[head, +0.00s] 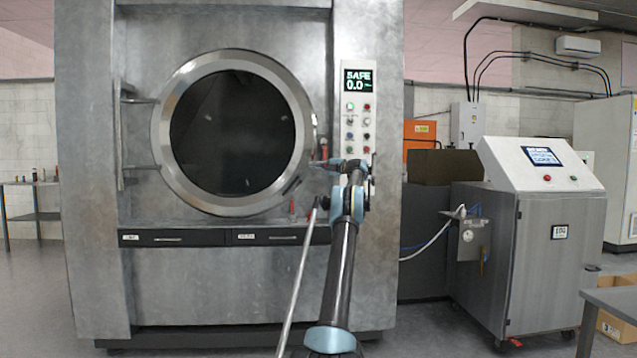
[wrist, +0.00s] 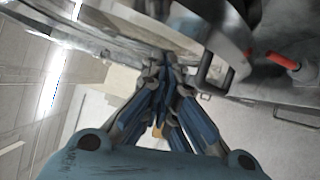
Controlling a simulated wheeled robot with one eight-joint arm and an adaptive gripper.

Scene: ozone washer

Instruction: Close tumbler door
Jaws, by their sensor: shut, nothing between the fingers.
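The tumbler door (head: 299,100) is a round dark window in a wide metal ring, hinged at its left on the washer front. It looks nearly flush with the front; I cannot tell whether a gap remains. In the wrist view my gripper's fingers (wrist: 160,68) are together and empty. The door's metal rim (wrist: 190,22) curves above them there, with a dark bracket-like handle (wrist: 215,82) just to their right. I cannot tell whether the fingers touch the door.
A control panel (head: 358,110) showing "SAFE 0.0" is right of the door. A red-handled lever (wrist: 283,61) shows at right in the wrist view. Two drawers (head: 172,238) lie below the door. A console cabinet (head: 545,230) stands at right. Floor at left is clear.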

